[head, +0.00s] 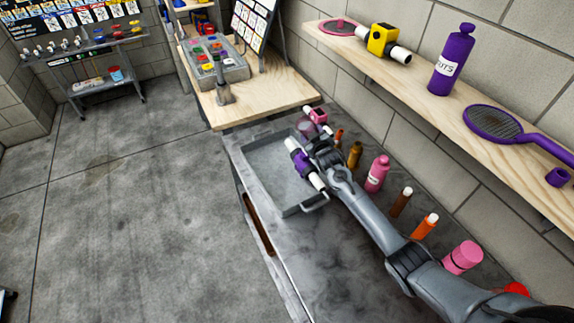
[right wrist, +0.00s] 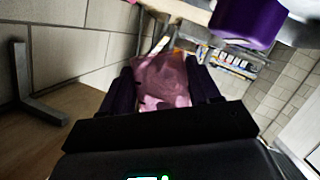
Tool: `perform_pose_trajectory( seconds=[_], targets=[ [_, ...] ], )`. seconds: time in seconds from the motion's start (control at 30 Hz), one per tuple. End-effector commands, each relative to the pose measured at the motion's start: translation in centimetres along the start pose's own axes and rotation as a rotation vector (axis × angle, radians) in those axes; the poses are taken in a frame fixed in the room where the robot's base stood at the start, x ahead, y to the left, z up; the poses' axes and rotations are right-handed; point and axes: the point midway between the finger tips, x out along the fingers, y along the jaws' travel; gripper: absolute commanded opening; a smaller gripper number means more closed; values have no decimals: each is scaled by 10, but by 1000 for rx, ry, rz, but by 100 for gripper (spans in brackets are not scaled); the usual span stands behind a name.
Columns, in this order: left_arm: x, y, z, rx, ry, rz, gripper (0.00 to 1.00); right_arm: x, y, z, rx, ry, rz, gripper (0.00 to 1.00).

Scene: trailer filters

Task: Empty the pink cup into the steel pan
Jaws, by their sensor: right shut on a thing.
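The pink cup (right wrist: 163,82) is between the dark fingers of my right gripper (right wrist: 163,88) in the right wrist view, and the gripper is shut on it. The cup looks translucent; its contents cannot be made out. In the head view the cup (head: 305,127) shows small, above the far end of the steel pan, partly hidden by my gripper (head: 312,138). The steel pan (head: 262,152) is a shallow rectangular tray with a handle at its near end, on the grey counter. My left gripper is not in view.
A purple cylinder with white ends (head: 300,163) is over the pan; I cannot tell what supports it. Bottles, including a pink one (head: 377,173) and an orange one (head: 425,226), line the wall side. A wooden shelf (head: 430,100) runs above.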

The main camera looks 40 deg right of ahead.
Motion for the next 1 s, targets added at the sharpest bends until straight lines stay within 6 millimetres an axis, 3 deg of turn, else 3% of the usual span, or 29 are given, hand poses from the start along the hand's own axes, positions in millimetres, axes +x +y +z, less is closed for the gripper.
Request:
perform_pose_trajectory(
  seconds=[1.0],
  targets=[
    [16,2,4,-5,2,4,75,-2,-8,-3,-124,22,51,25]
  ],
)
